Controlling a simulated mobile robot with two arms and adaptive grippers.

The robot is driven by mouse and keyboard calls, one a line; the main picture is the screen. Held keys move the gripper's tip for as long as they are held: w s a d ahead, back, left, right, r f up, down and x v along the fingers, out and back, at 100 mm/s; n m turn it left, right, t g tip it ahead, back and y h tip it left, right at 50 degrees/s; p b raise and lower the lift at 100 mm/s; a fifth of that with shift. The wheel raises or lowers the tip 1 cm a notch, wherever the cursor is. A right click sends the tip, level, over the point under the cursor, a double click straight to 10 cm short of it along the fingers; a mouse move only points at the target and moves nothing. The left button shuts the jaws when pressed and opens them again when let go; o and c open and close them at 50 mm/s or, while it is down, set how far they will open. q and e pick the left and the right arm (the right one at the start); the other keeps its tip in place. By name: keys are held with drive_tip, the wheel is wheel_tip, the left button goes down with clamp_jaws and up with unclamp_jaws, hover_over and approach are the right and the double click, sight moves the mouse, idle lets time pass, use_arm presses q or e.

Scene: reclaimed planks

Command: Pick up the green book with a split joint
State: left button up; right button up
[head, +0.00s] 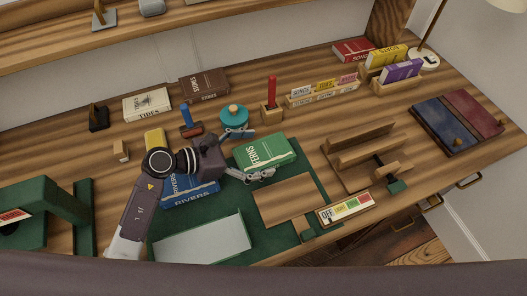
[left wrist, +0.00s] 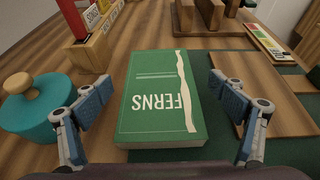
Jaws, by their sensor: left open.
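The green book (head: 266,150) lies flat on the desk near the middle, titled FERNS, partly on the green mat. In the left wrist view the green book (left wrist: 155,95) has a ragged pale split running down its cover near the right edge. My left gripper (head: 250,155) is at the book's left side in the head view. In the left wrist view my left gripper (left wrist: 160,105) is open, with one finger on each side of the book and visible gaps between fingers and cover. My right gripper is not in view.
A teal lidded pot (head: 233,121) stands close behind the book; it is at left in the wrist view (left wrist: 35,105). A blue RIVERS book (head: 190,191) lies under my arm. A wooden board (head: 285,200) and a wooden rack (head: 362,155) are to the right.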

sight(268, 151)
use_arm(q)
drive_tip(key=shift+x, duration=1.65)
drive_tip(key=shift+a, duration=0.1)
drive_tip(key=c, duration=1.4)
